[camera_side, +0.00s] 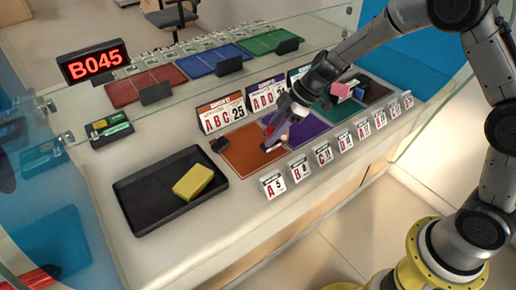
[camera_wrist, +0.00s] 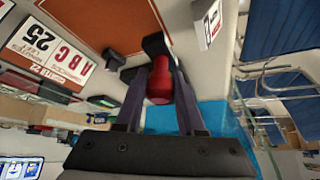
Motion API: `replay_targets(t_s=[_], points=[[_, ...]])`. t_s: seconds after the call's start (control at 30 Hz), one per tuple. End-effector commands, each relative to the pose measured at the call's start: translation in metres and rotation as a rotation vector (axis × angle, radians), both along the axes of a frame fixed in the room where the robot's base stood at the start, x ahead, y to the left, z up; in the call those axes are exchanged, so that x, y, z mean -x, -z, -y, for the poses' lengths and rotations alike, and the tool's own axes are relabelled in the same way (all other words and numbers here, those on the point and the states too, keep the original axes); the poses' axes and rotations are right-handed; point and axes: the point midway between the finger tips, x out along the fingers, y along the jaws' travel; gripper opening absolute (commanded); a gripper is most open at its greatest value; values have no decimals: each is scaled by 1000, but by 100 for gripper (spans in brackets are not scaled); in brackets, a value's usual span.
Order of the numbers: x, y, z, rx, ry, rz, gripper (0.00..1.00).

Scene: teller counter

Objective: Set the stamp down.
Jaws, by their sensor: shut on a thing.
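The stamp has a red handle and a dark base. My gripper (camera_wrist: 158,82) is shut on the stamp (camera_wrist: 160,88), with a finger on each side of the red handle in the wrist view. The base points away from the gripper. In the side view my gripper (camera_side: 279,134) is over the right part of the orange mat (camera_side: 241,157), near the purple mat (camera_side: 306,130). The stamp is small and partly hidden there. I cannot tell whether its base touches the surface. The orange mat also shows in the wrist view (camera_wrist: 95,14).
A black tray (camera_side: 140,219) holding a yellow block (camera_side: 193,182) is at the left. A small black item (camera_side: 219,144) sits by the orange mat's left corner. Number cards (camera_side: 272,185) line the front edge. An "ABC 25" sign (camera_side: 221,114) stands behind the mat.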

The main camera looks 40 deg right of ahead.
Motion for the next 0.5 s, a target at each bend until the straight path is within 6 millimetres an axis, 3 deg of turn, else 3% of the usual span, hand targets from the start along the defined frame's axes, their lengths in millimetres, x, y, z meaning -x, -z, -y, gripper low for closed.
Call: replay_targets(t_s=[0.03, 0.2, 0.5], points=[[-7, 12, -2, 1, -1, -5, 0], [-28, 38, -7, 0, -1, -4, 0], [-44, 58, -10, 1, 0, -2, 0]])
